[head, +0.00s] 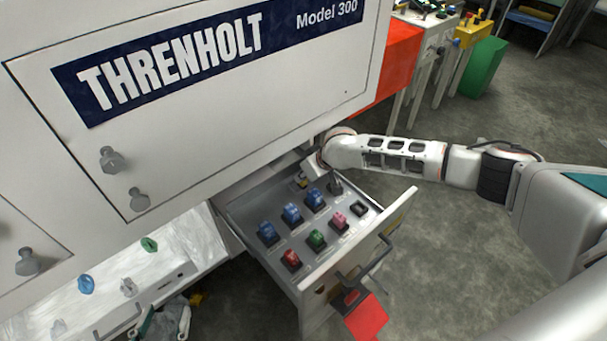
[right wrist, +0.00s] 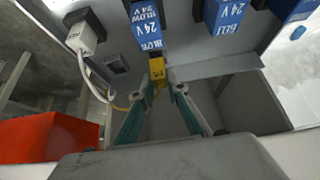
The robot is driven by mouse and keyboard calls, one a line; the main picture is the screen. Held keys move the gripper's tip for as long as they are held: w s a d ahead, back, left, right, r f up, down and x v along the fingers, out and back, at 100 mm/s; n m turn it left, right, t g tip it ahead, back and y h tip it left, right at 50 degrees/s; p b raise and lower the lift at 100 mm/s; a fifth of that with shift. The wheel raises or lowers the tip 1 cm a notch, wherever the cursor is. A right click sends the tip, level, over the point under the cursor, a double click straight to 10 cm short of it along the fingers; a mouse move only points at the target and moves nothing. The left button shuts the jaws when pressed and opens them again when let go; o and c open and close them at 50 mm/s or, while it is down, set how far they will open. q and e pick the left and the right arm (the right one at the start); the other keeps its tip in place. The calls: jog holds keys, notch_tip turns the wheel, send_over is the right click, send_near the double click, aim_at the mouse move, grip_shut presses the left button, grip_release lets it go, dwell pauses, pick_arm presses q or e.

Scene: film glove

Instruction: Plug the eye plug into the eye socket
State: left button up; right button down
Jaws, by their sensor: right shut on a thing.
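My right gripper (right wrist: 161,88), with teal fingers, is shut on a small yellow plug (right wrist: 157,70), which I take to be the eye plug. The plug sits just below a blue "BLOW 24 V" block (right wrist: 148,25). A thin yellow lead runs left beside it. A small dark square recess (right wrist: 117,63) shows to its left; I cannot tell whether it is the eye socket. In the head view the right gripper is mostly hidden at the back of the open drawer (head: 312,287). My left gripper (head: 165,326) is low at the left and looks open and empty.
The drawer holds blue, red (head: 291,260), green (head: 317,239) and pink (head: 339,220) blocks, plus a black empty-looking mount (head: 358,209). A white plug (right wrist: 82,38) with a cable is beside the yellow plug. The cabinet (head: 200,110) overhangs the drawer. A red tag (head: 367,318) hangs at its front.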

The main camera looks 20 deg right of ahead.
pick_arm(q)
jog(key=shift+r, duration=0.15)
pick_arm(e)
jog(key=shift+r+p, duration=0.45)
jog(key=shift+r, duration=0.35)
jog(key=shift+r+p, duration=0.85)
jog(key=shift+r, duration=0.45)
pick_arm(q)
jog(key=shift+t, duration=0.5)
jog(key=r, duration=0.1)
jog(key=w+r, duration=0.1)
jog(key=r, duration=0.3)
jog(key=shift+w+r, duration=0.15)
jog(key=shift+w, duration=0.1)
pick_arm(e)
jog(key=shift+f, duration=0.15)
